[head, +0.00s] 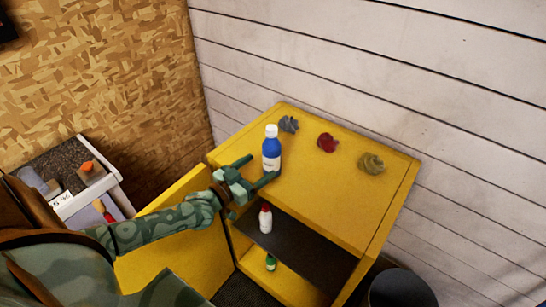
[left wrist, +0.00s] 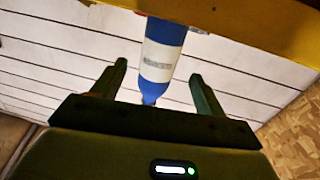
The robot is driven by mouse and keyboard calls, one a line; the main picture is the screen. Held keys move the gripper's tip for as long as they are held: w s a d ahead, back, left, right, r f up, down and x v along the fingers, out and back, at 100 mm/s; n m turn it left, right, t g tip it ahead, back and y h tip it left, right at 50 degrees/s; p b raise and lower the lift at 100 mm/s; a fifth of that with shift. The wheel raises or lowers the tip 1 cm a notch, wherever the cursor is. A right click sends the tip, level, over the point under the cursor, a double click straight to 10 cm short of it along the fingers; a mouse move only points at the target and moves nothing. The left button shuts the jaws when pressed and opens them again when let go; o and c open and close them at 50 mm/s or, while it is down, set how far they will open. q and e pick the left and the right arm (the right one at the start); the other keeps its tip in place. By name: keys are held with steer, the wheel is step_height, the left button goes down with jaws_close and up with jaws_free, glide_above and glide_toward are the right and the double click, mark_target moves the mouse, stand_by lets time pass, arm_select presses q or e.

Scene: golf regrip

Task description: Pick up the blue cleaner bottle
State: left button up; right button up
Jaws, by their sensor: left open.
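The blue cleaner bottle (head: 271,147) has a white cap and a white label. It stands upright on top of the yellow cabinet (head: 330,205), near its left edge. My left gripper (head: 263,166) is open at the bottle's base, with one finger to each side in the picture. In the left wrist view the bottle (left wrist: 160,55) appears upside down, in the gap between the two spread fingers (left wrist: 159,71). Clear space shows between each finger and the bottle. I cannot tell how deep the bottle is between them. My right gripper is not in view.
Grey (head: 289,124), red (head: 327,143) and olive (head: 371,163) crumpled cloths lie on the cabinet top. The yellow door (head: 175,250) hangs open. A black bin (head: 400,288) is at lower right.

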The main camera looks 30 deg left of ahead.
mark_target(265, 162)
arm_select(q)
steer(key=w, duration=0.3)
steer(key=w+d+b, duration=0.1)
steer(key=w, duration=0.2)
steer(key=shift+w+d, duration=0.2)
steer(key=shift+s+r, duration=0.1)
steer(key=c, duration=1.1)
